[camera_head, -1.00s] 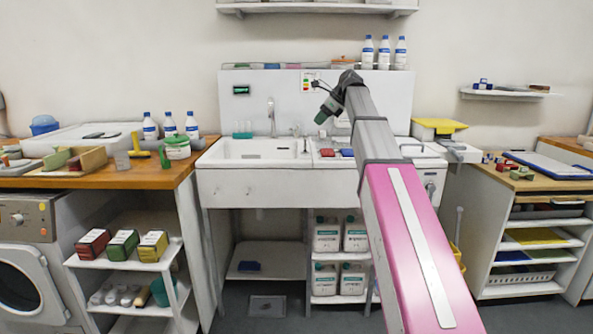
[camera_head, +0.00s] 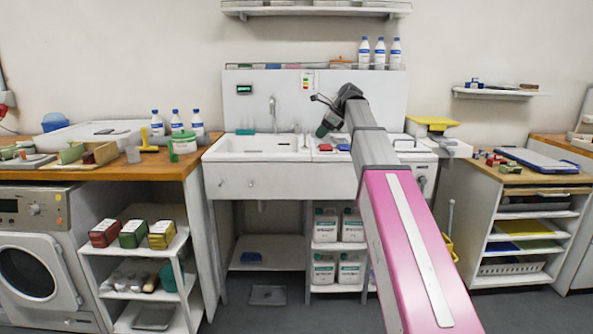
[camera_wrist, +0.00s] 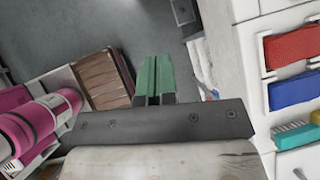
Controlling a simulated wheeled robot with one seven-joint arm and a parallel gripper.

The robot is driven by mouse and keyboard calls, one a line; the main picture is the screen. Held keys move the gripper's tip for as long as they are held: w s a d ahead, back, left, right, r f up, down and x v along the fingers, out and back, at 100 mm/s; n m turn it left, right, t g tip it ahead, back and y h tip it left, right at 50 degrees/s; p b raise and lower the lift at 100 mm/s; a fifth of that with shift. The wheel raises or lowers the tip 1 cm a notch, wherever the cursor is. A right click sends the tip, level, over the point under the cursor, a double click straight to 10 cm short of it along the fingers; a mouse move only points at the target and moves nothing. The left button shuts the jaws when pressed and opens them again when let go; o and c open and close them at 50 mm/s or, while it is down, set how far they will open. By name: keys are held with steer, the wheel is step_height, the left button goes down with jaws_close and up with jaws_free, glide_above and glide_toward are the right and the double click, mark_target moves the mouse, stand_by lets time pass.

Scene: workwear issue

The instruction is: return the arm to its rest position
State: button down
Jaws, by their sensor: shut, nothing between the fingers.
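My arm reaches forward and up in the head view, with a pink link and a grey forearm. My gripper (camera_head: 324,127) hangs at its far end, small and dark, in front of the sink unit's back panel. In the wrist view its two green fingers (camera_wrist: 153,79) are together with nothing between them. No object is held.
The sink unit (camera_head: 250,178) stands ahead. A wooden counter (camera_head: 130,170) with bottles and a washing machine (camera_head: 35,265) are at left; a shelf unit (camera_head: 470,255) is at right. The wrist view shows red (camera_wrist: 291,47) and blue (camera_wrist: 294,90) items. Floor shows below.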

steer(key=s+d+f+n+h, duration=0.1)
steer(key=s+d+f+n, duration=0.2)
steer(key=f, duration=0.7)
steer(key=s+f+n+h, duration=0.1)
steer(key=s+f+n, duration=0.3)
steer(key=f, duration=0.6)
steer(key=s+d+f+n+h, duration=0.2)
steer(key=s+f, duration=0.2)
steer(key=f, duration=0.6)
steer(key=s+d+f+n+g+h, duration=0.1)
steer(key=s+d+f+n, duration=0.1)
steer(key=s+f+n, duration=0.3)
steer(key=s+d+f+n+g+h, duration=0.1)
steer(key=s+f+n, duration=0.4)
steer(key=s+f, duration=0.8)
steer(key=shift+s+d+f+n+h, duration=0.35)
steer(key=shift+d+f+h, duration=0.2)
steer(key=shift+d, duration=0.25)
